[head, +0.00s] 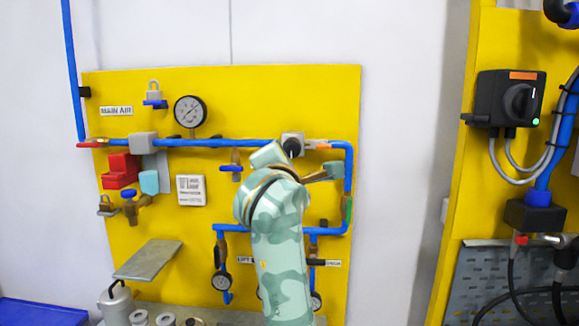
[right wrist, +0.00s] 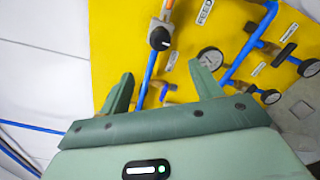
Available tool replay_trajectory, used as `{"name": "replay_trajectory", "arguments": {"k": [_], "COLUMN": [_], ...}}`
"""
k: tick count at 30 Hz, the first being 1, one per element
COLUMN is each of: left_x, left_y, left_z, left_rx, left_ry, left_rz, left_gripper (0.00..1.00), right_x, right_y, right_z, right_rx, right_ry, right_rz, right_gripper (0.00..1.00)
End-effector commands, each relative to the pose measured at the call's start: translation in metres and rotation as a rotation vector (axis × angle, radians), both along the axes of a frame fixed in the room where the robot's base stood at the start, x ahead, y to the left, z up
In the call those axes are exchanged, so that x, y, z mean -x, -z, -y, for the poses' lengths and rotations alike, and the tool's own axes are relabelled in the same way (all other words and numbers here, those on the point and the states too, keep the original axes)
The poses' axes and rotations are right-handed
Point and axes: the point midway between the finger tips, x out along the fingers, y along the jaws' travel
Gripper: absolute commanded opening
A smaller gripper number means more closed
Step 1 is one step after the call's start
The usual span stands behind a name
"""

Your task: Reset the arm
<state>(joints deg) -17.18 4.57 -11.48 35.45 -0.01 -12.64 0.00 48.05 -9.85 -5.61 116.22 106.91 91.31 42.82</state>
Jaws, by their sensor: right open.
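My right arm rises from the bottom middle of the head view, pale green, in front of the yellow panel (head: 225,85). My right gripper (right wrist: 163,88) is open and empty in the right wrist view, its two green fingers spread apart. A black knob on a grey block (right wrist: 159,38) lies beyond the fingertips, apart from them. In the head view the same knob (head: 291,147) shows just above my wrist. The blue pipe (right wrist: 149,75) runs behind the space between the fingers. My left gripper is in neither view.
The panel carries a pressure gauge (head: 190,111), a red block (head: 121,171), blue pipes and small valves. A grey sloped plate (head: 148,259) juts out at lower left. A second yellow panel with a black rotary switch (head: 511,98) and hoses stands at right. White wall lies between the panels.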

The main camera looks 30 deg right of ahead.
Motion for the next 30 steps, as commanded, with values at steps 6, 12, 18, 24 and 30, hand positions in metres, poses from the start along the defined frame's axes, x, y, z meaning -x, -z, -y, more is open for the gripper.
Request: {"name": "replay_trajectory", "arguments": {"k": [6, 12, 18, 24, 30], "left_x": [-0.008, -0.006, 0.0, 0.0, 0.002], "left_y": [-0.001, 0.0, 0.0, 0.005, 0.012], "left_z": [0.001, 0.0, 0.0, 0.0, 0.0], "left_rx": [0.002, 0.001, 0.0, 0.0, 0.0], "left_ry": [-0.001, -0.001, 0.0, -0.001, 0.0], "left_rz": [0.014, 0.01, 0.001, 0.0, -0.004], "left_gripper": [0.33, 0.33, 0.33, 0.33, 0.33], "right_x": [0.0, 0.0, 0.008, -0.036, -0.107], "right_y": [0.0, 0.0, -0.022, -0.014, 0.138], "right_z": [0.0, 0.0, 0.013, -0.009, -0.079], "right_rx": [0.0, 0.0, 0.231, 1.378, 2.33], "right_ry": [0.0, 0.0, 0.105, 0.612, 0.649], "right_rz": [0.0, 0.0, -0.015, -0.476, -0.827], "right_gripper": [0.64, 0.64, 0.64, 0.64, 0.64]}}
